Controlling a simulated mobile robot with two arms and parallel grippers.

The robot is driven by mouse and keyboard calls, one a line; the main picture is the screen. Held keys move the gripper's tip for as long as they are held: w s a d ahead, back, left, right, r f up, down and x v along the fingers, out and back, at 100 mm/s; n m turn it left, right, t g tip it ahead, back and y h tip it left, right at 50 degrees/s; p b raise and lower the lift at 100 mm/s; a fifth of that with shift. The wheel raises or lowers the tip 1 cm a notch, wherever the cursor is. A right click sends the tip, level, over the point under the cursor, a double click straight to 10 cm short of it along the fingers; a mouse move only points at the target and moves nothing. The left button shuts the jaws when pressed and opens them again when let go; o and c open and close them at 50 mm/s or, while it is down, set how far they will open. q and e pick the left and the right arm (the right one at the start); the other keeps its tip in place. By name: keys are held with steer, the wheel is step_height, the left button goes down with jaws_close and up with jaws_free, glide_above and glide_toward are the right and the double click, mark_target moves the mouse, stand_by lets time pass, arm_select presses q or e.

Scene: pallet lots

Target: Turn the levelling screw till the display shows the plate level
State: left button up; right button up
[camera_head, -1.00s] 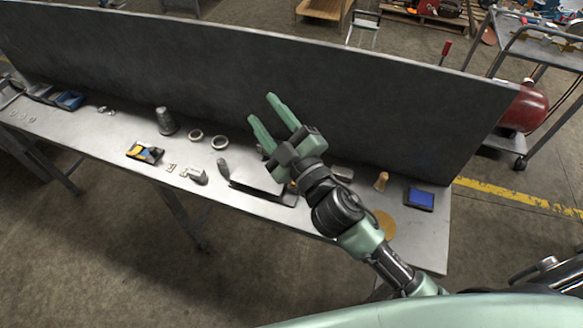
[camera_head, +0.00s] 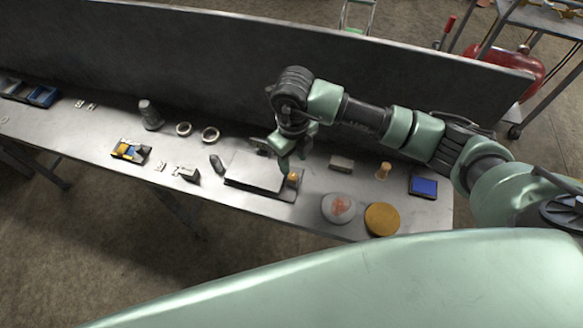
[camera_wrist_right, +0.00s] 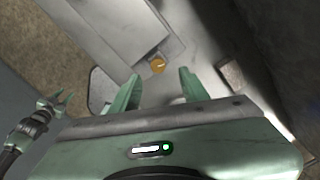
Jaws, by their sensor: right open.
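A flat light-grey plate (camera_head: 255,171) lies on a dark base on the bench, and it also shows in the right wrist view (camera_wrist_right: 125,25). A small brass-coloured screw head (camera_head: 293,177) sits at its right end; in the right wrist view the screw head (camera_wrist_right: 158,65) shows just beyond my fingertips, between them. My right gripper (camera_head: 293,163) points down beside the plate's right end, open and empty (camera_wrist_right: 159,74). My left gripper (camera_wrist_right: 57,100) shows at the left of the right wrist view, fingers spread, away from the plate. No readable display shows.
A blue dark-framed panel (camera_head: 423,186), a wooden peg (camera_head: 383,171), a grey block (camera_head: 341,163), a round dish (camera_head: 339,208) and a tan disc (camera_head: 382,218) lie to the right. Rings (camera_head: 210,134) and small parts lie left. A tall dark panel (camera_head: 190,70) backs the bench.

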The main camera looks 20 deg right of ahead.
mark_target(293, 176)
step_height(293, 176, down, 7)
steer(key=shift+s+a+r+p, duration=0.1)
steer(key=shift+s+p, duration=0.05)
steer(key=shift+p, duration=0.65)
jaws_close()
